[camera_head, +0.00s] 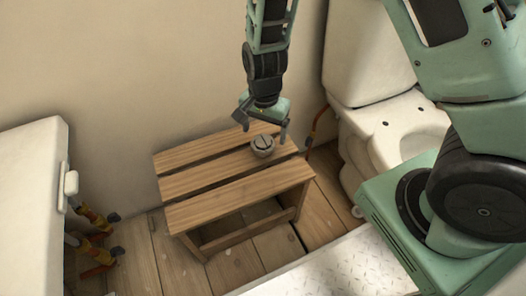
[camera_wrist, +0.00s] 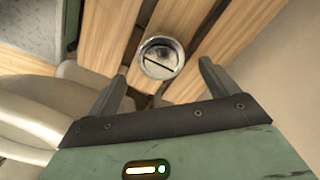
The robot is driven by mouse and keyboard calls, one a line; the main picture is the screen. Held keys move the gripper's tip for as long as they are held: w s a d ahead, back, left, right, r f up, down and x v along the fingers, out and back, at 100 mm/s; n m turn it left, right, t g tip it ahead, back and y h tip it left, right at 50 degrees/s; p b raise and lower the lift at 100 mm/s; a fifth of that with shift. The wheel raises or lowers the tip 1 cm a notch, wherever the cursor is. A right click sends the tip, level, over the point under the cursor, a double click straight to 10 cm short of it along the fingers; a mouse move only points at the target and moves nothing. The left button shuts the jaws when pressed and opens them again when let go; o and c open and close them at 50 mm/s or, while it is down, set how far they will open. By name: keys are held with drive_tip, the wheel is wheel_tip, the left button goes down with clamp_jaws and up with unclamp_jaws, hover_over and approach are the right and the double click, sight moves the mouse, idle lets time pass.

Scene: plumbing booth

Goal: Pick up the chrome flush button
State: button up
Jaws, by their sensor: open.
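The chrome flush button (camera_head: 262,146) stands on a slatted wooden bench (camera_head: 190,184), towards its right end. It is a short round silver piece with a dark slot line across its top. My gripper (camera_head: 264,122) hangs just above and behind it with the jaws apart and nothing between them. In the wrist view the flush button (camera_wrist: 161,57) shows beyond the open fingertips (camera_wrist: 160,75), roughly centred between them. Its lower side is partly hidden in the head view.
A white toilet (camera_head: 375,120) stands right of the bench against the wall. A white cabinet-like fixture (camera_head: 30,190) with orange and yellow pipe valves (camera_head: 95,220) is at the left. The bench slats left of the button are clear.

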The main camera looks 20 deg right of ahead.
sight(263, 141)
wheel_tip(263, 141, down, 5)
drive_tip(key=b, duration=0.4)
drive_tip(key=shift+a+f, duration=0.1)
drive_tip(key=shift+f, duration=0.1)
drive_tip(key=shift+r, duration=0.1)
drive_tip(key=c, duration=1.2)
wheel_tip(263, 141, up, 10)
drive_tip(key=p, duration=0.6)
